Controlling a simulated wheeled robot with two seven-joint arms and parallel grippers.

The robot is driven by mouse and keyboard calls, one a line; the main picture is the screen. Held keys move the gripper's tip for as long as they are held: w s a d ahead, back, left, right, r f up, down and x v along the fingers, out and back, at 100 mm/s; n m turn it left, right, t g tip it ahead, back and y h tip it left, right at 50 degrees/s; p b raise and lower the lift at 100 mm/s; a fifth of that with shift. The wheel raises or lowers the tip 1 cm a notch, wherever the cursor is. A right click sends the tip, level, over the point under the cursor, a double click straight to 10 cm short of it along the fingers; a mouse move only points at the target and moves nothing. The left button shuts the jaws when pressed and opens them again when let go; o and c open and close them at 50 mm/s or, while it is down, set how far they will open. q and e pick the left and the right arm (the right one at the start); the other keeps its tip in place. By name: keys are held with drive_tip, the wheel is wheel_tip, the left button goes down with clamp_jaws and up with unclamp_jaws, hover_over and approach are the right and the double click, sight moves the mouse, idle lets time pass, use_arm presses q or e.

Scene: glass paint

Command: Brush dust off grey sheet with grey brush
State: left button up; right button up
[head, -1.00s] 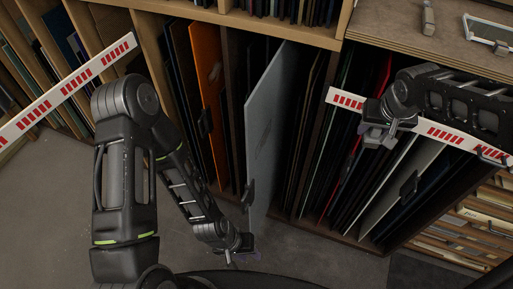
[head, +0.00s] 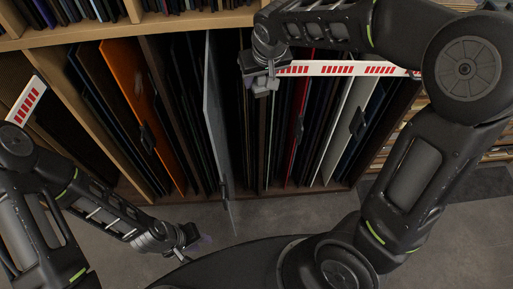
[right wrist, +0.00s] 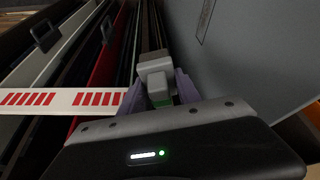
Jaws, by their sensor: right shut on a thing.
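The grey sheet (head: 212,110) stands upright in the rack, seen nearly edge-on in the head view, with a dark handle (head: 224,196) at its lower front edge. In the right wrist view its broad face (right wrist: 255,60) fills the right side. My right gripper (head: 263,84) is shut on the grey brush (right wrist: 156,74), to the right of the sheet; I cannot tell whether the brush touches it. The brush's far end is hard to make out. My left gripper (head: 200,243) is low in front of the rack, apart from the sheet; its jaw opening is unclear.
An orange sheet (head: 130,80) stands left of the grey one. A red sheet (right wrist: 108,70) and a pale sheet (head: 347,115) stand to the right. A red-and-white bar (head: 345,69) crosses the rack's right side. Bare floor (head: 245,215) lies in front.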

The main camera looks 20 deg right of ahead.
drive_tip(key=s+a+f+m+y+b, duration=0.1)
drive_tip(key=s+f+m+y+b, duration=0.2)
drive_tip(key=f+m+y, duration=0.3)
drive_tip(key=s+a+f+m+g+y+b, duration=0.1)
drive_tip(key=s+f+m+y+b, duration=0.2)
drive_tip(key=f+m, duration=1.1)
drive_tip(key=s+y, duration=0.3)
drive_tip(key=y, duration=0.1)
drive_tip(key=shift+a+m, duration=0.2)
drive_tip(key=shift+m, duration=0.2)
drive_tip(key=shift+a+f, duration=0.1)
drive_tip(key=shift+a, duration=0.05)
drive_tip(key=shift+w+a+b, duration=0.15)
drive_tip(key=shift+w+a, duration=0.1)
drive_tip(key=shift+a, duration=0.7)
drive_tip(key=shift+w+a+b, duration=0.2)
drive_tip(key=shift+w+a, duration=0.05)
drive_tip(key=shift+a, duration=0.65)
drive_tip(key=shift+w+a+b, duration=0.15)
drive_tip(key=shift+w+a, duration=0.1)
drive_tip(key=shift+a, duration=0.7)
drive_tip(key=shift+w+a, duration=0.25)
drive_tip(key=shift+a, duration=0.6)
